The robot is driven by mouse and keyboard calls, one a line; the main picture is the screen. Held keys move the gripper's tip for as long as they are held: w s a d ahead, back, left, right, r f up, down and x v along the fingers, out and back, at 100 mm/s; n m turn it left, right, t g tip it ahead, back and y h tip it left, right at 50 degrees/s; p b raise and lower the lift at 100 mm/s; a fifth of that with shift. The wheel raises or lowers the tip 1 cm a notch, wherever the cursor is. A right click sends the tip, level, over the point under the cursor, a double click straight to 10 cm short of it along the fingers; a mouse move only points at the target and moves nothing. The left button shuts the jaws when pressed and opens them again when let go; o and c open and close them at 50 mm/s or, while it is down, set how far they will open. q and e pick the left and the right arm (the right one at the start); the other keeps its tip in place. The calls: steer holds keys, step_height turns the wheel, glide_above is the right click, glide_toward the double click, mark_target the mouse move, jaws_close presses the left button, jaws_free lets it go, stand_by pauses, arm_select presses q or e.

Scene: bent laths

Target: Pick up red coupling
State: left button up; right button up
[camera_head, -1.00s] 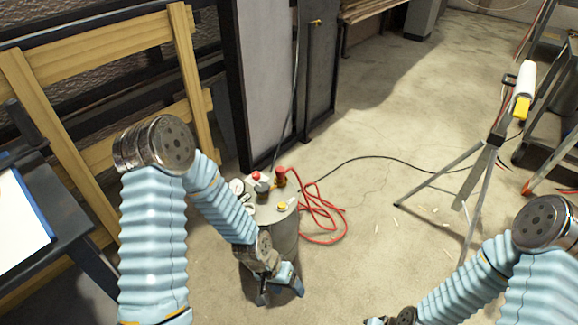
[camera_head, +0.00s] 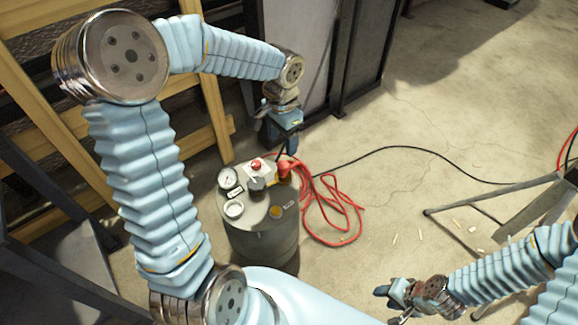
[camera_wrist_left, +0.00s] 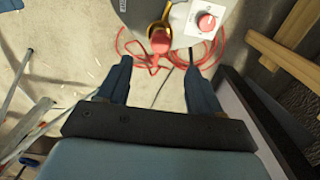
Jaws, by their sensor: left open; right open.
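The red coupling (camera_head: 286,171) sits on the right back part of the grey drum's lid (camera_head: 262,214), with a red hose close beside it. In the left wrist view the coupling (camera_wrist_left: 160,42) shows by a brass fitting (camera_wrist_left: 159,30), between and just beyond my fingertips. My left gripper (camera_head: 284,148) is open and points down just above and behind the coupling; its open fingers also show in the left wrist view (camera_wrist_left: 159,58). Nothing is between them. In the head view the left gripper partly covers the coupling's top. My right gripper (camera_head: 389,303) is open and empty, low at the right.
The red hose (camera_head: 333,215) lies coiled on the floor at right. A dark cabinet (camera_head: 350,60) stands behind. Wooden slats (camera_head: 215,115) are at left. Tripod legs (camera_head: 490,195) stand at right.

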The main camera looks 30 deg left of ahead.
mark_target(284, 164)
arm_select(q)
step_height(284, 164, down, 12)
steer(key=shift+w+r+b, duration=0.15)
steer(key=shift+r+b, duration=0.1)
steer(key=shift+b, duration=0.25)
steer(key=c, duration=1.1)
